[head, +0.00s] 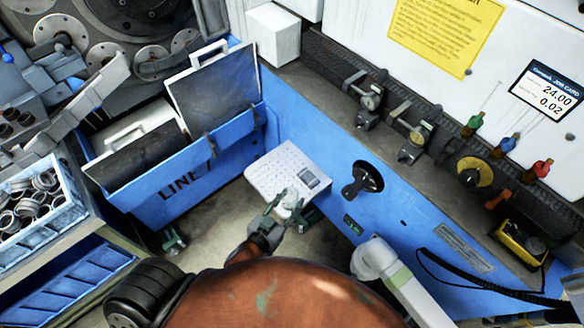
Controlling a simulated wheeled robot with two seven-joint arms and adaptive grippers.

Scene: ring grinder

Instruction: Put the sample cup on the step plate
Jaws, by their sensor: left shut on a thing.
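My left gripper (280,212) is in the lower middle of the head view, shut on a small pale thing that looks like the sample cup (292,200). The fingers hide part of the cup, and its tilt is hard to tell. A white dotted plate with a grey patch, which looks like the step plate (275,172), lies just beyond the gripper, against the blue machine side. The gripper and cup overlap the plate's near edge in the picture; I cannot tell whether they touch it. My right gripper is not in view.
A blue bin marked LINE (185,187) with dark panels stands left of the plate. A crate of metal rings (72,214) is at far left. A black knob (362,180) sticks out on the blue panel (400,210) at right. A grey ledge (330,90) carries gauges.

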